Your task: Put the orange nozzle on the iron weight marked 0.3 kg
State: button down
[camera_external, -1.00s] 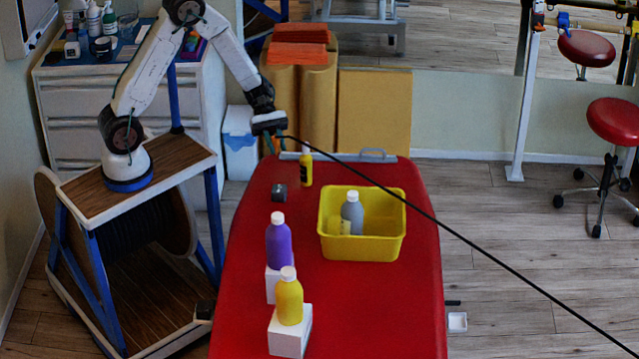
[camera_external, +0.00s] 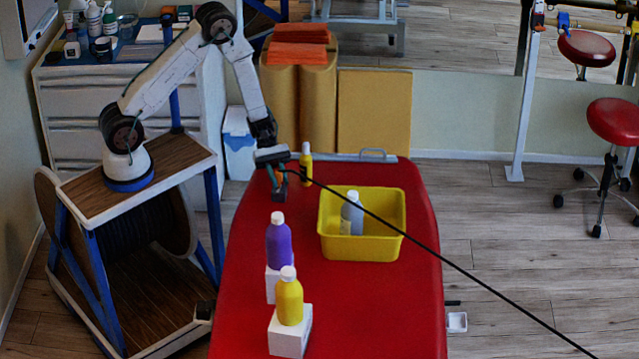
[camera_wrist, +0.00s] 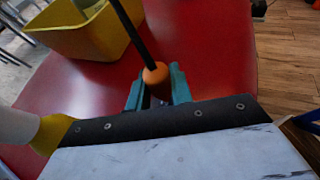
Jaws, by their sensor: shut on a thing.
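My gripper (camera_external: 278,180) is shut on the orange nozzle (camera_wrist: 155,75), which sits between the teal fingers in the wrist view. A thin black hose (camera_external: 448,260) runs from the nozzle out to the lower right. The small dark iron weight (camera_external: 279,196) stands on the red table at its far left. My fingertips are right at or just above it in the external view and hide part of it. I cannot tell whether the nozzle touches it, and its marking is too small to read. The weight cannot be made out in the wrist view.
A yellow bin (camera_external: 330,246) holding a grey bottle (camera_external: 351,216) stands right of my gripper. A yellow bottle (camera_external: 305,168) stands close behind it. Purple (camera_external: 279,246) and yellow (camera_external: 289,300) bottles stand on white blocks in front. The table's (camera_external: 400,310) right front is clear.

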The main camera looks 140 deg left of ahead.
jog(key=shift+f, duration=0.15)
jog(key=c, duration=1.2)
grip_release()
jog(key=shift+c, duration=0.2)
